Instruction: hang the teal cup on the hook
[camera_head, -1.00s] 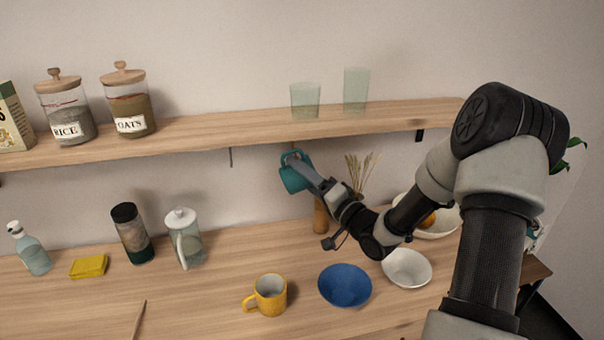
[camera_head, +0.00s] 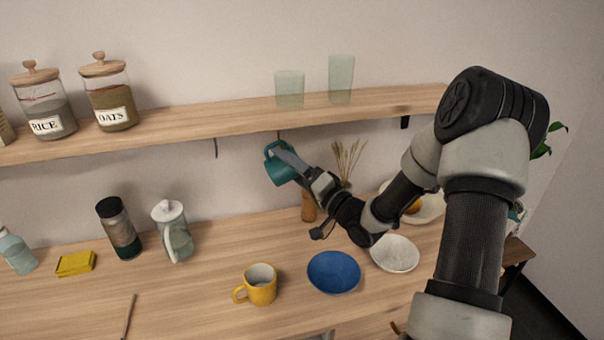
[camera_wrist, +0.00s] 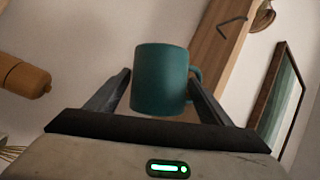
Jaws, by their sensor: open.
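The teal cup (camera_head: 279,170) is in the air just below the shelf's front edge, tilted in the head view, its handle at the upper left. A small brown piece (camera_head: 279,135), seemingly the hook, shows between the shelf and the cup; I cannot tell whether the handle is on it. My gripper (camera_head: 289,159) is open at the cup. In the wrist view, the cup (camera_wrist: 160,80) sits between the spread fingers of my gripper (camera_wrist: 158,88), with its handle at the right finger. Contact with the fingers is unclear.
The wooden shelf (camera_head: 190,125) runs above, with two glasses (camera_head: 289,88) near the cup's spot. A wooden vase (camera_head: 308,206) with dried stalks stands close behind my gripper. A yellow mug (camera_head: 261,287), blue bowl (camera_head: 334,273) and white bowl (camera_head: 395,254) stand on the counter below.

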